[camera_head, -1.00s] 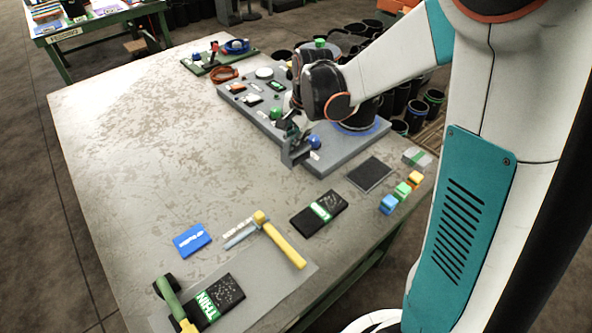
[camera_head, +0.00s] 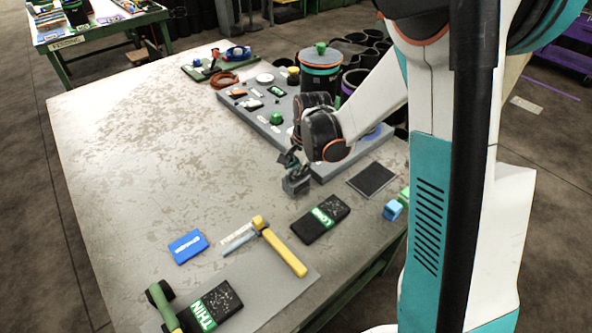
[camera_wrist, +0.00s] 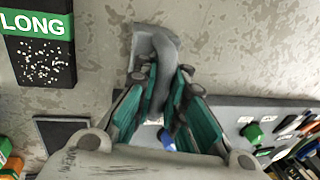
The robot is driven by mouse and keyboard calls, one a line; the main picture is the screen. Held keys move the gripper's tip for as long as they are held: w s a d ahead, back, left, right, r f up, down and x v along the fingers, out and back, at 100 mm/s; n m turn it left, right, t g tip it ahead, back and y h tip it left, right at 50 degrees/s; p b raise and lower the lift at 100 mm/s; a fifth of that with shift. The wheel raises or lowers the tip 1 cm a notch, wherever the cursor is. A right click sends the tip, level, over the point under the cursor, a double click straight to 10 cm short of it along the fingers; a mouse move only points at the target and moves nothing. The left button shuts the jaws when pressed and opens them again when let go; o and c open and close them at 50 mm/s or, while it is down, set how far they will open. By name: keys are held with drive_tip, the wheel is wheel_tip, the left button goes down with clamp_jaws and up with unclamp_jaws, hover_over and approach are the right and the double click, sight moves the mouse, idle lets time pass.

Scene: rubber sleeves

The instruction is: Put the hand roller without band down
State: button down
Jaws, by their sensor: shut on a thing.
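My gripper (camera_head: 290,164) is shut on a grey hand roller (camera_head: 297,183), whose grey end hangs below the fingers. In the wrist view the fingers (camera_wrist: 160,90) clasp the roller's grey shaft, and its wider, blocky end (camera_wrist: 153,38) sticks out beyond the tips. No band can be made out on it. In the head view it is over or at the bare table just off the near edge of the grey board (camera_head: 335,168). I cannot tell whether it touches the table. Part of it is hidden between the fingers.
The black LONG box (camera_head: 320,219) and dark square pad (camera_head: 371,180) lie near the roller. A yellow-handled tool (camera_head: 283,250), blue box (camera_head: 188,246), THIN box (camera_head: 215,305) and green-handled tool (camera_head: 160,301) lie in front. The worn table (camera_head: 170,150) is clear to the left.

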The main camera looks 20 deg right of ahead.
sight(302, 181)
drive_tip(key=c, duration=2.2)
unclamp_jaws()
drive_tip(key=shift+f, duration=0.15)
drive_tip(key=o, duration=0.5)
drive_tip(key=shift+o, duration=0.2)
drive_tip(key=s+r+n+t+p, duration=0.1)
drive_tip(key=s+r+n, duration=0.1)
drive_tip(key=s+r, duration=0.35)
drive_tip(key=s+r+n+p, duration=0.2)
drive_tip(key=r, duration=0.6)
drive_tip(key=s+r+n+t+p, duration=0.1)
drive_tip(key=s+r+n, duration=0.1)
drive_tip(key=s+r, duration=0.35)
drive_tip(key=s+r+n+t, duration=0.1)
drive_tip(key=s+r+n, duration=0.1)
drive_tip(key=s, duration=0.3)
drive_tip(key=s+r+n+t+h, duration=0.1)
drive_tip(key=s+r+n, duration=0.1)
drive_tip(key=s+n, duration=0.2)
drive_tip(key=shift+s+r+n+t, duration=0.3)
drive_tip(key=shift+s+n+t, duration=0.1)
drive_tip(key=shift+n, duration=0.3)
